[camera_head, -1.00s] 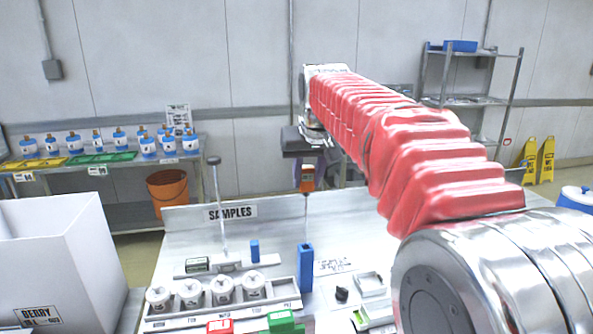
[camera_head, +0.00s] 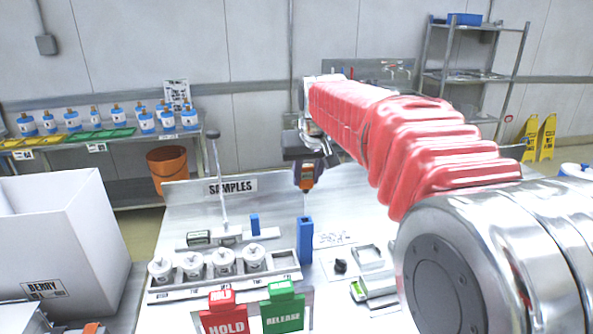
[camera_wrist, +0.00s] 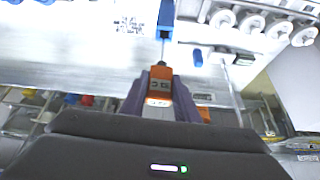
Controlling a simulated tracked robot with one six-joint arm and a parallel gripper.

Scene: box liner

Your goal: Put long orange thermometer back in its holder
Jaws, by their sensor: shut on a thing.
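My gripper (camera_head: 305,182) is shut on the orange thermometer (camera_head: 307,172), also seen between the purple fingers in the wrist view (camera_wrist: 159,86). The thermometer has an orange head with a small display and a thin metal probe pointing down. The tall blue holder (camera_head: 305,241) stands upright on the bench directly under it; the wrist view shows it at the top (camera_wrist: 166,16). The probe runs into the holder's top, and its lower end is hidden there. The orange head is still a short way above the holder.
A sample rack (camera_head: 288,272) with white jars stands left of the holder. Red HOLD (camera_head: 227,317) and green RELEASE (camera_head: 283,313) blocks are in front. A small scale-like device (camera_head: 376,281) is to the right. A tall rod stand (camera_head: 219,185) and white bin (camera_head: 70,235) are left.

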